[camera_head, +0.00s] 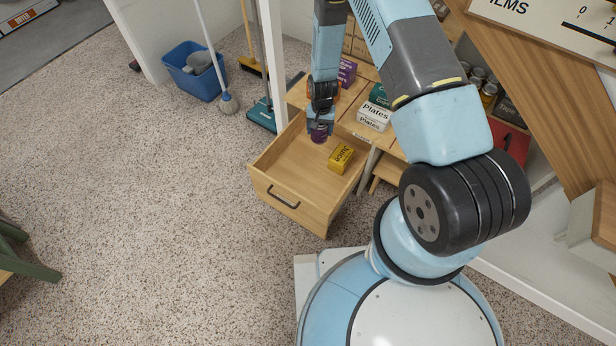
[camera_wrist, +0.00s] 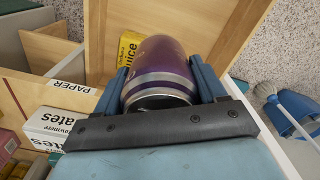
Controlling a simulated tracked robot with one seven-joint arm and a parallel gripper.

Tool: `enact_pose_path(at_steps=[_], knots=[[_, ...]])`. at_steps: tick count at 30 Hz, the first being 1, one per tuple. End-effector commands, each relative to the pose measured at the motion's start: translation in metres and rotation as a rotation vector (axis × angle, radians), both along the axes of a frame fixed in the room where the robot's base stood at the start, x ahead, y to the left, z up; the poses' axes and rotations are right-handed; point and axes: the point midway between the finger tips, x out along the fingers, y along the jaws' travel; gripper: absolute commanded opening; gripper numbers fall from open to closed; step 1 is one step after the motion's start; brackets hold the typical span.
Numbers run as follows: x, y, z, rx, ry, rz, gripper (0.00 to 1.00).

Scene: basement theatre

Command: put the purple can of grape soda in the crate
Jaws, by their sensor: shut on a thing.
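The purple can (camera_head: 319,133) is held in my gripper (camera_head: 320,121), at the back of an open wooden drawer (camera_head: 289,192) in the head view. My gripper points down and is shut around the can's sides. In the wrist view the can (camera_wrist: 160,62) lies between the two blue fingers of my gripper (camera_wrist: 161,80), with its silver end toward the camera. I cannot tell whether the can touches the drawer floor or hangs above it. I cannot make out a crate in either view.
A yellow juice box (camera_head: 341,158) lies in the drawer. A white Plates box (camera_head: 374,117) and a green box (camera_head: 379,95) stand on the cabinet beside it. A blue bucket (camera_head: 195,72) and mops stand behind. The speckled floor at left is open.

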Motion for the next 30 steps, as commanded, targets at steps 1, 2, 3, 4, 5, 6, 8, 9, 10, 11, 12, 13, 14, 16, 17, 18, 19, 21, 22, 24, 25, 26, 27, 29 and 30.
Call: enact_pose_path(at_steps=[1,2,3,4,5,6,8,9,10,11,12,13,14,16,17,18,19,21,22,24,25,26,27,29,30], knots=[[-0.006,0.003,-0.019,-0.001,0.004,0.000,0.18],[-0.009,0.005,-0.029,-0.002,0.005,-0.001,0.18],[-0.012,0.007,-0.042,-0.002,0.004,-0.002,0.18],[-0.015,0.009,-0.052,-0.003,0.005,-0.003,0.18],[-0.019,0.010,-0.062,-0.004,0.006,-0.003,0.18],[-0.023,0.012,-0.075,-0.004,0.005,-0.004,0.18],[-0.030,0.014,-0.094,-0.005,0.004,-0.006,0.18],[-0.036,0.016,-0.106,-0.007,0.005,-0.007,0.18],[-0.039,0.017,-0.115,-0.008,0.003,-0.008,0.18],[-0.043,0.018,-0.124,-0.008,0.003,-0.009,0.18],[-0.048,0.019,-0.135,-0.009,0.004,-0.010,0.18],[-0.051,0.020,-0.142,-0.009,0.003,-0.011,0.18],[-0.055,0.020,-0.149,-0.010,0.003,-0.012,0.18],[-0.061,0.021,-0.163,-0.011,0.000,-0.014,0.18],[-0.064,0.021,-0.168,-0.011,0.000,-0.014,0.18],[-0.067,0.021,-0.173,-0.011,-0.001,-0.014,0.18],[-0.069,0.021,-0.177,-0.012,0.000,-0.015,0.18],[-0.072,0.022,-0.182,-0.013,-0.002,-0.015,0.18],[-0.073,0.022,-0.184,-0.013,-0.002,-0.016,0.18],[-0.074,0.022,-0.191,-0.013,-0.003,-0.016,0.18],[-0.074,0.022,-0.195,-0.013,-0.003,-0.016,0.18],[-0.075,0.022,-0.199,-0.013,-0.003,-0.016,0.18],[-0.075,0.022,-0.205,-0.013,-0.002,-0.016,0.18],[-0.075,0.022,-0.214,-0.013,-0.002,-0.016,0.18],[-0.075,0.022,-0.220,-0.013,-0.002,-0.016,0.18]])
